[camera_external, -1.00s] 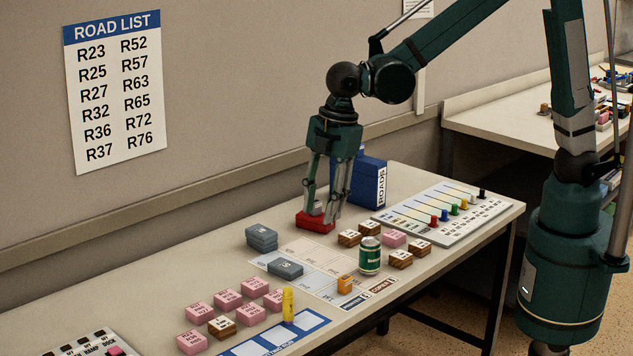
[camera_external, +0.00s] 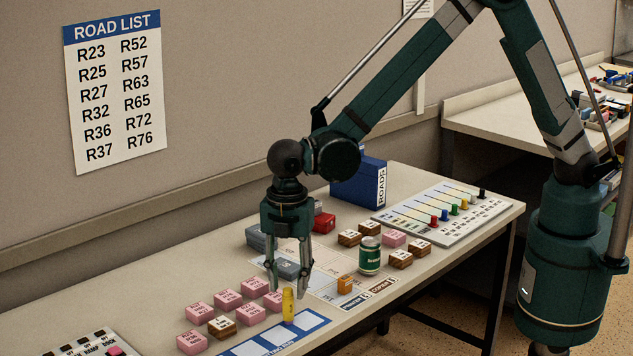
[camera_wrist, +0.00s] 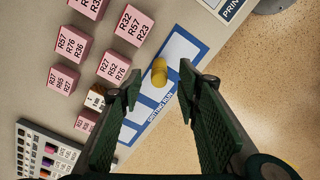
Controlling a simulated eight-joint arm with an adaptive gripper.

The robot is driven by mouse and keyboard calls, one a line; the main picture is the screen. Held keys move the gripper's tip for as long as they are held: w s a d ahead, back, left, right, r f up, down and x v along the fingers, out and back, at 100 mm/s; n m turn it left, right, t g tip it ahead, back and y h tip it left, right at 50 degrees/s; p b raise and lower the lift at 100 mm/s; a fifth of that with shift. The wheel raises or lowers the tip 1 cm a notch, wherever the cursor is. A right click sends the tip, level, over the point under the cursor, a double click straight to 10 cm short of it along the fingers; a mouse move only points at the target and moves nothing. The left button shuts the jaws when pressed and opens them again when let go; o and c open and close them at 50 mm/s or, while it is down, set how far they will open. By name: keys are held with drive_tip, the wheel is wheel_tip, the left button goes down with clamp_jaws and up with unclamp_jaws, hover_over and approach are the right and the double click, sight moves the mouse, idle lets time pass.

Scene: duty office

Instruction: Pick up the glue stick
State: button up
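In the wrist view the yellow glue stick (camera_wrist: 159,72) shows from above, ahead of the gap between the fingers. My gripper (camera_external: 290,294) points down at it, with its fingers apart. In the external view the fingertips appear just behind and above the glue stick. The wrist view also shows my gripper (camera_wrist: 163,88) open and empty, with the glue stick beyond the tips. I cannot tell the exact height gap.
Several pink blocks (camera_external: 227,299) and a brown block (camera_external: 222,327) lie left of the glue stick. An orange block (camera_external: 345,284) and a green can (camera_external: 370,256) stand to its right. The blue-bordered strip (camera_external: 247,349) lies along the table's front edge. A red block (camera_external: 323,223) is farther back.

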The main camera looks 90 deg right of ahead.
sight(288, 312)
drive_tip(key=shift+w+a+f, duration=0.1)
drive_tip(key=shift+a+f, duration=0.1)
drive_tip(key=shift+f, duration=0.2)
drive_tip(key=shift+f, duration=1.3)
drive_tip(key=shift+f+b, duration=0.5)
drive_tip(key=shift+f, duration=2.1)
drive_tip(key=c, duration=0.9)
